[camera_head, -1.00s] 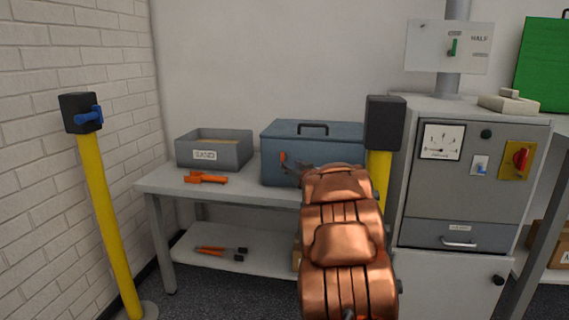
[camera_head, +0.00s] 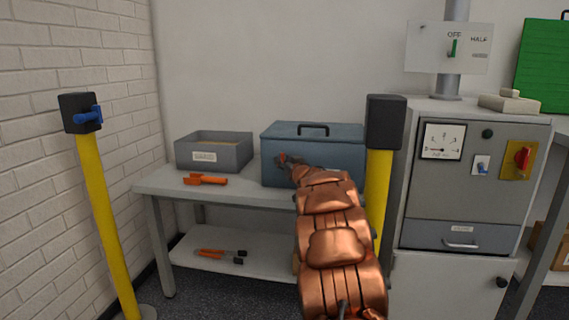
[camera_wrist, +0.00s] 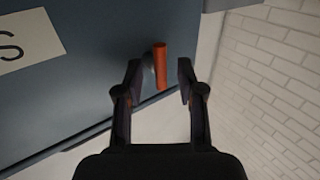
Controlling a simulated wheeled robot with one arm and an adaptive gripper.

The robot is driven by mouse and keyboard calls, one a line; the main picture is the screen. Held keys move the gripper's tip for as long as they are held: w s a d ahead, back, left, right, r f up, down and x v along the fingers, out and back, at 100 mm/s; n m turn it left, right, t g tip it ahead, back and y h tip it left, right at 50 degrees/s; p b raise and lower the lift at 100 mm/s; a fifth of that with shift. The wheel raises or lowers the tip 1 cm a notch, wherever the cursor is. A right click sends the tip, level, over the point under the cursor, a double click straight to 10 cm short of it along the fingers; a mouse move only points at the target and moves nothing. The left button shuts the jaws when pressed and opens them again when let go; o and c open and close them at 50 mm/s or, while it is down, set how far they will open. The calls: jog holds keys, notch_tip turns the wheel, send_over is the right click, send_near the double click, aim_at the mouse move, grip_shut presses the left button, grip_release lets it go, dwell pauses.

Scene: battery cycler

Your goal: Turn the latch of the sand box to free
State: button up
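A blue-grey lidded box (camera_head: 330,142) with a dark top handle stands on the bench. Its front (camera_wrist: 90,85) fills much of the wrist view, with a white label showing an "S". An orange latch lever (camera_wrist: 160,66) sticks out from this front and points roughly up and down in that view. My gripper (camera_wrist: 160,78) is open, with one finger on each side of the lever and gaps left. In the head view my gripper (camera_head: 284,163) is at the box's left front and mostly hides the latch. A grey open box (camera_head: 232,153) labelled SAND stands to the left.
An orange tool (camera_head: 205,179) lies on the bench (camera_head: 160,184) before the open box. More tools (camera_head: 220,254) lie on the lower shelf. Yellow posts with dark heads stand left (camera_head: 100,210) and right (camera_head: 377,185) of the bench. A grey cabinet (camera_head: 465,190) stands at right.

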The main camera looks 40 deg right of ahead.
jog(key=c, duration=0.6)
grip_shut()
jog(key=shift+a, duration=0.15)
